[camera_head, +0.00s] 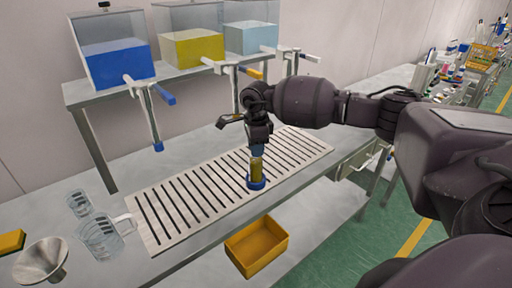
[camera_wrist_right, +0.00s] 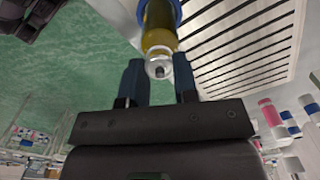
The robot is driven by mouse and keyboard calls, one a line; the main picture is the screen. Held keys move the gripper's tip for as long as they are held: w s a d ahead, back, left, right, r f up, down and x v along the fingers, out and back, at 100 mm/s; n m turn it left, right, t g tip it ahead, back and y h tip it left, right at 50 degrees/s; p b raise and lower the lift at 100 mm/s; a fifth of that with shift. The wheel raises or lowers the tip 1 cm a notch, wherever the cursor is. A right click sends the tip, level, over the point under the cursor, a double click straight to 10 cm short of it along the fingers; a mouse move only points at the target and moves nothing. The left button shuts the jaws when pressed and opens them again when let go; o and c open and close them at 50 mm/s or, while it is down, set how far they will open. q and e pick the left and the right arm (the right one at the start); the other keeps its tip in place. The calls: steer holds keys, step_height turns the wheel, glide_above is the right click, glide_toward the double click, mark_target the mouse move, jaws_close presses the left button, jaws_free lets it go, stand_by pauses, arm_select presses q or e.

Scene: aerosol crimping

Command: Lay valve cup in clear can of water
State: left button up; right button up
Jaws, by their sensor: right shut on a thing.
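A clear can with yellow liquid (camera_head: 257,168) stands upright in a blue ring base (camera_head: 256,184) on the slotted drain board; the can also shows in the wrist view (camera_wrist_right: 160,25). My right gripper (camera_head: 258,148) is right at the can's top, pointing down. In the wrist view my right gripper (camera_wrist_right: 158,76) is shut on a small silvery valve cup (camera_wrist_right: 158,66), which lines up with the can's mouth. I cannot tell whether the cup touches the rim. In the head view the fingers hide the cup. My left gripper is out of view.
The slotted drain board (camera_head: 146,236) lies on the bench. Tanks of blue (camera_head: 117,62), yellow (camera_head: 192,48) and pale blue liquid (camera_head: 252,38) stand on a shelf behind, with taps. Glass jugs (camera_head: 100,238) and a funnel (camera_head: 41,262) are at left. A yellow bin (camera_head: 257,246) sits below.

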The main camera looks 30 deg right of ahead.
stand_by(0.3)
steer(key=o, duration=1)
steer(key=shift+c, duration=0.2)
steer(key=o, duration=0.6)
steer(key=shift+c, duration=0.2)
steer(key=shift+r, duration=0.15)
steer(key=shift+r+p, duration=0.75)
steer(key=shift+r, duration=0.7)
steer(key=shift+r+p, duration=0.95)
steer(key=shift+r, duration=1)
